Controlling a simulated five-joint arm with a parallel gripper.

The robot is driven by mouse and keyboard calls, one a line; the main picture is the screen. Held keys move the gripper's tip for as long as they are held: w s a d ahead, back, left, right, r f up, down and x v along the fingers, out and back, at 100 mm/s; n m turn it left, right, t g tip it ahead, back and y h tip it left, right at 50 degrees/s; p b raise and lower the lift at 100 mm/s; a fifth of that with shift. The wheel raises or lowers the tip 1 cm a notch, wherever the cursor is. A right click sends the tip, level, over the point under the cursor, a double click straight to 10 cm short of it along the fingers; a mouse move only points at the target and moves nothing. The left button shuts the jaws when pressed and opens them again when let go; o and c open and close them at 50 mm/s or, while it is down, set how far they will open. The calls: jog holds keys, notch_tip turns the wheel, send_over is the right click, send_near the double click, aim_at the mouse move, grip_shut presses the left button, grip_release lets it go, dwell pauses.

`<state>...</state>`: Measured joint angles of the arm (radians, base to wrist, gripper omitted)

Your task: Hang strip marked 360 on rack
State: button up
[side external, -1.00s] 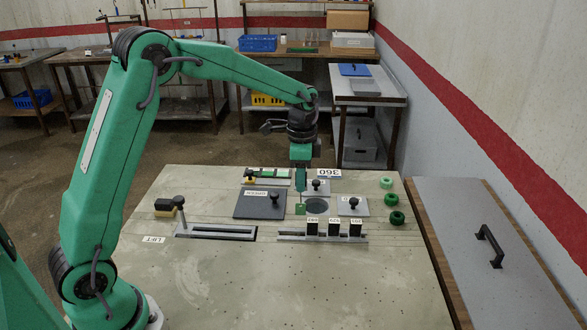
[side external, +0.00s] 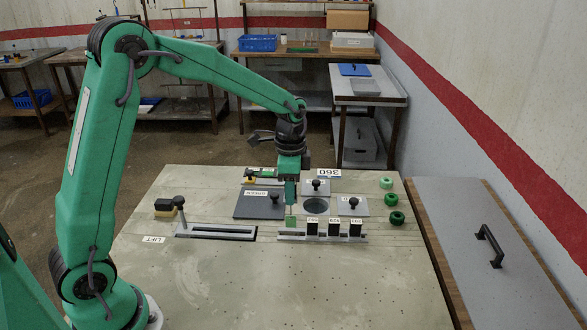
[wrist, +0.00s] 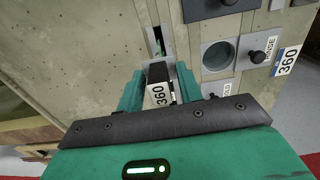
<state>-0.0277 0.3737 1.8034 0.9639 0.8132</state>
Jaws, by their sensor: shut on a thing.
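My gripper (side external: 291,218) is shut on a dark strip with a white label reading 360 (wrist: 159,94); the strip shows between the fingers in the wrist view. In the side external view my gripper is low, pointing down, over or beside the left end of the grey rack rail (side external: 285,237). The held strip is mostly hidden by the fingers there, and I cannot tell whether it touches the rail. Three dark strips with white labels, such as the middle one (side external: 333,230), stand in the rail to the right of my gripper.
A dark knobbed plate (side external: 246,206) lies behind and left of my gripper. A round dark hole (side external: 316,206) and smaller knobbed plates (side external: 351,210) lie behind the rail. A slotted base (side external: 215,232) with an upright lever is at left; green rings (side external: 391,199) are at right. The front table is clear.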

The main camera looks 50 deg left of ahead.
aim_at(291, 216)
jog(key=shift+f, duration=0.3)
dwell(0.4)
jog(key=shift+f, duration=5.5)
jog(key=o, duration=0.9)
jog(key=shift+r, duration=0.1)
jog(key=shift+r, duration=3.4)
jog(key=shift+r, duration=0.15)
